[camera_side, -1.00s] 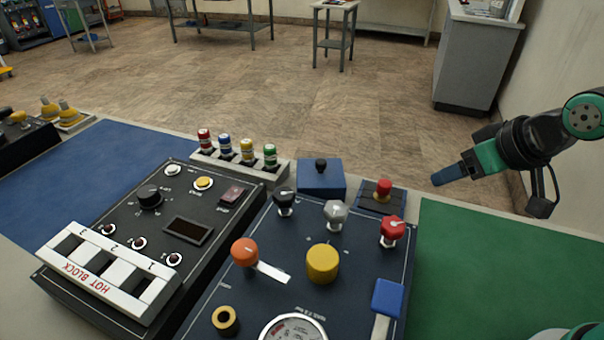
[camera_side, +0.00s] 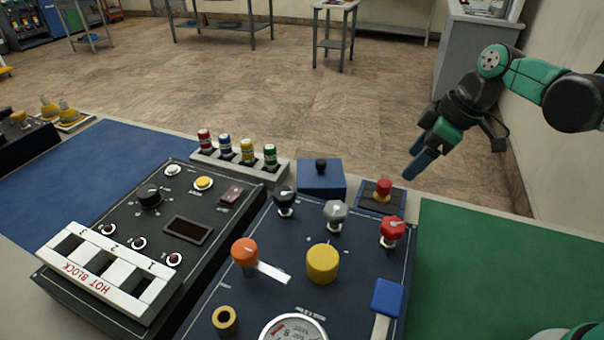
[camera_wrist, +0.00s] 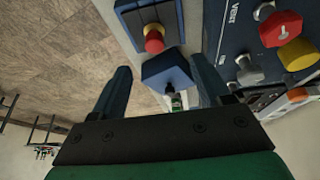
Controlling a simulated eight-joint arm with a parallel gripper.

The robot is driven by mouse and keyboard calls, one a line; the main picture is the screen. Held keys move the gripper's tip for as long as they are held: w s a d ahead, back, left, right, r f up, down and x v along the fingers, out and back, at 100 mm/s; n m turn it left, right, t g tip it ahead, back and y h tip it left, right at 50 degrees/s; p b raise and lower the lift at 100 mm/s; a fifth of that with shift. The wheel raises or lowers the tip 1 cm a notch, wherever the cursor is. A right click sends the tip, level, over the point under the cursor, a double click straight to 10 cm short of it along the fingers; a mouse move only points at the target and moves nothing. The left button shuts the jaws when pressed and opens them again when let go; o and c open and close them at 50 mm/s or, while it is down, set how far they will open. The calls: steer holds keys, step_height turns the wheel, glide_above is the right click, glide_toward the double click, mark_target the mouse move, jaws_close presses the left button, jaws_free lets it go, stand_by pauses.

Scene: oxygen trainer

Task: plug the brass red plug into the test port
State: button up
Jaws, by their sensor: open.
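A red-topped plug (camera_side: 204,140) stands upright at the left end of a white rack (camera_side: 240,166), beside blue, yellow and green ones; I take it for the red plug. A brass-coloured ring with a dark hole (camera_side: 225,320), on the dark blue panel's front left, looks like the test port; no label is readable. My gripper (camera_side: 417,160) is open and empty in the air at the right, above and right of the red button, well away from the rack. In the wrist view, its fingers (camera_wrist: 160,66) stand apart, with a green-topped plug (camera_wrist: 176,102) beyond them.
A red button on a yellow base (camera_side: 383,189) and a blue box with a black knob (camera_side: 321,178) stand behind the panel (camera_side: 290,230). Several knobs rise from the panel. The hot block (camera_side: 105,275) is at left. The green mat (camera_side: 500,270) is clear.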

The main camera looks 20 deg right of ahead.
mark_target(385, 182)
steer(key=w+f+n, duration=0.1)
steer(key=w+f+n+g+y, duration=0.1)
steer(key=f+n, duration=0.1)
steer(key=shift+w+n, duration=0.3)
steer(key=shift+w, duration=0.05)
steer(key=shift+x, duration=2.8)
jaws_close()
